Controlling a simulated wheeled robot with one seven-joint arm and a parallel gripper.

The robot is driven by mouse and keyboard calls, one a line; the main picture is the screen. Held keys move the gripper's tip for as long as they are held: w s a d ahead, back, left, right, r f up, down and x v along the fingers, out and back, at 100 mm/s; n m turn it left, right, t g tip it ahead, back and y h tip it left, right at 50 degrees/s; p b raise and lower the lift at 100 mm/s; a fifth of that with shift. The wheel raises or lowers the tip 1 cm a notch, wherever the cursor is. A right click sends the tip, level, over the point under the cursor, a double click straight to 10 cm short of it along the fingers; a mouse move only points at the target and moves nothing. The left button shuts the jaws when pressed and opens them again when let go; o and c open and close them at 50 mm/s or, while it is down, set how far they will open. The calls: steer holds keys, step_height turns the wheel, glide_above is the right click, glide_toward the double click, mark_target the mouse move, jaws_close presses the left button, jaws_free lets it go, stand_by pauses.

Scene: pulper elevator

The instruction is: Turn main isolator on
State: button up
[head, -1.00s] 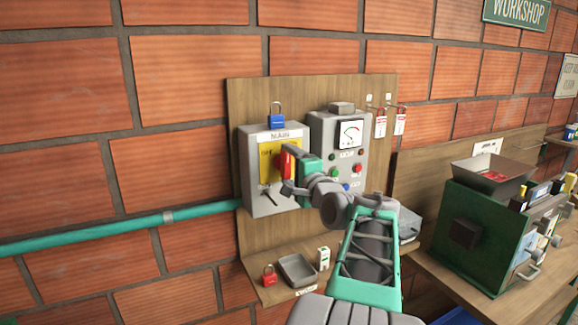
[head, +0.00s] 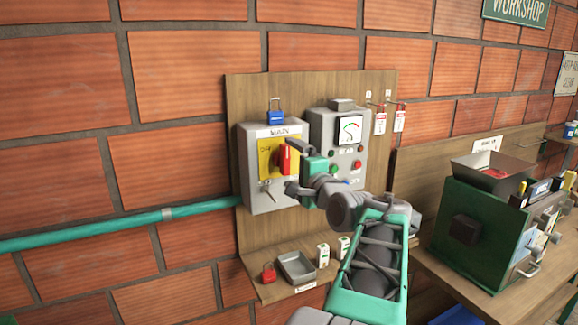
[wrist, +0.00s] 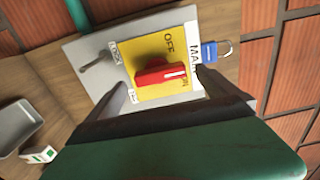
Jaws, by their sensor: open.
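The main isolator is a grey box (head: 257,196) with a yellow plate (head: 265,150) and a red rotary handle (head: 284,160). In the wrist view the red handle (wrist: 155,74) has its white mark pointing toward the MAIN label, between the words OFF and ON. My gripper (head: 289,166) is in front of the box, just right of the handle in the head view. In the wrist view my gripper (wrist: 162,84) is open, its fingers apart on either side of the handle's near side. I cannot tell whether a finger touches it.
A blue padlock (head: 276,119) is at the box's top. A control box (head: 322,124) with gauge and buttons stands close to the right. A shelf below holds a red padlock (head: 268,273) and grey tray (head: 297,267). A green machine (head: 470,235) is farther right.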

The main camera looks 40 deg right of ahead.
steer(key=b+v, duration=0.1)
steer(key=v, duration=0.4)
steer(key=shift+s+a, duration=0.15)
steer(key=shift+s, duration=0.05)
steer(key=w+a+f+n+g+y, duration=0.2)
steer(key=a+f+n+g+y, duration=0.3)
steer(key=a+f, duration=0.6)
steer(key=w+a+f+n+g, duration=0.3)
steer(key=a+f+n, duration=0.3)
steer(key=a+f, duration=0.4)
steer(key=s+a+f+n+g, duration=0.7)
steer(key=s+a+f+n, duration=0.3)
steer(key=s+a+f, duration=0.45)
step_height(320, 180, up, 6)
steer(key=d+t, duration=0.1)
steer(key=shift+d+n, duration=0.3)
steer(key=shift+d, duration=0.1)
steer(key=shift+w, duration=0.1)
